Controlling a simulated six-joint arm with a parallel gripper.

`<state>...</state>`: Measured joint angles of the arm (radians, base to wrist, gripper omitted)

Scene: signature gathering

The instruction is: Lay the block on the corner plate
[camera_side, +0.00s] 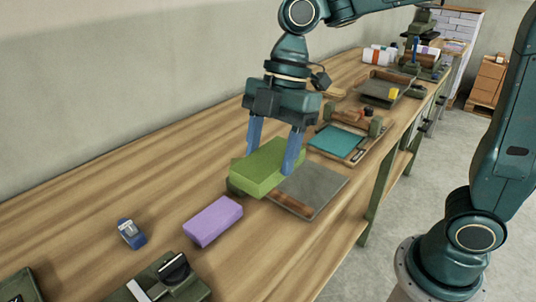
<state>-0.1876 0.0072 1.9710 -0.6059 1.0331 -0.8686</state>
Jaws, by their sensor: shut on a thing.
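A green block (262,170) is held between the two blue fingers of my gripper (271,160), which is shut on it. The block is tilted in the picture and covers the left side of a flat grey plate (318,183) with a brown strip along its front edge; I take this to be the corner plate. I cannot tell whether the block touches the plate or hangs just above it. A small dark green part (234,187) shows under the block's left end.
A purple block (213,221) lies in front on the wooden bench (120,190). A blue tape dispenser (131,233) stands to its left. A teal-topped tray (337,141) is behind the plate, with another grey tray (380,91) farther back. The bench's left side is mostly clear.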

